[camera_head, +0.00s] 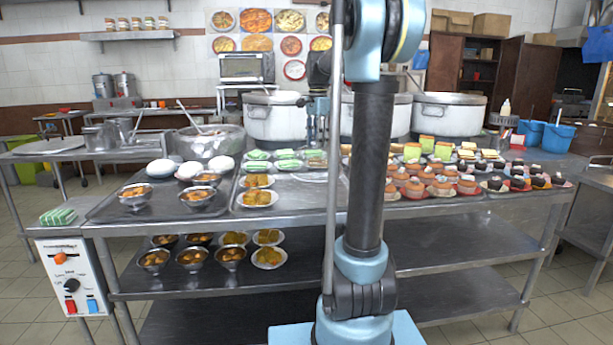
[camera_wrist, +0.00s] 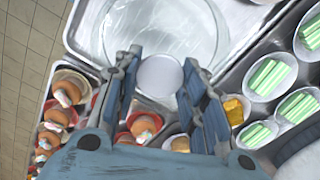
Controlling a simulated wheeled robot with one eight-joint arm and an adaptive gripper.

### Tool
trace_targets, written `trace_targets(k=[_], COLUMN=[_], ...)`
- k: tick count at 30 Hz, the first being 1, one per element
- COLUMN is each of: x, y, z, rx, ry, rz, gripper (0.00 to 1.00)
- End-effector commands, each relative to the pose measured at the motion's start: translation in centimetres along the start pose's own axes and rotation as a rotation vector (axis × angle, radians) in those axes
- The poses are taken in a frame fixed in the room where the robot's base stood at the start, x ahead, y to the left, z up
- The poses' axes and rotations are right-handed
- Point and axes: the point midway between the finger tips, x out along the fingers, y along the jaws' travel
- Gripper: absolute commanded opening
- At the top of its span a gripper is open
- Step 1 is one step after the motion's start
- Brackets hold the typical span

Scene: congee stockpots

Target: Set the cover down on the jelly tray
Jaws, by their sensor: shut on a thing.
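My gripper (camera_wrist: 162,66) has its two fingers either side of a round white knob (camera_wrist: 160,77) on a clear round cover (camera_wrist: 150,28) and is shut on it. In the wrist view the cover lies over a bare part of a metal tray (camera_wrist: 84,22); I cannot tell whether it touches. In the head view my gripper (camera_head: 318,112) points down, partly hidden by my arm. The cover's faint outline (camera_head: 312,177) shows below it. Green striped jellies on white plates (camera_wrist: 270,76) are to the right in the wrist view; they also show in the head view (camera_head: 258,155).
Orange pastries on red plates (camera_wrist: 66,92) crowd the left of the wrist view. In the head view, small cakes (camera_head: 412,188) fill the counter's right side, bowls (camera_head: 137,196) stand at left, and large stockpots (camera_head: 448,115) stand behind.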

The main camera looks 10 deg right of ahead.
Motion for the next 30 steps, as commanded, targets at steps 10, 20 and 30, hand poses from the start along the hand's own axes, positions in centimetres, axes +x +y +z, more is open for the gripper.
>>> trace_targets(k=[10,20,30], x=[3.6,7.3,7.6], y=[0.0,0.0,0.0], z=[0.0,0.0,0.0], rx=[0.0,-0.001,-0.001], ry=[0.0,0.0,0.0], rz=[0.0,0.0,0.0], gripper=[0.0,0.0,0.0])
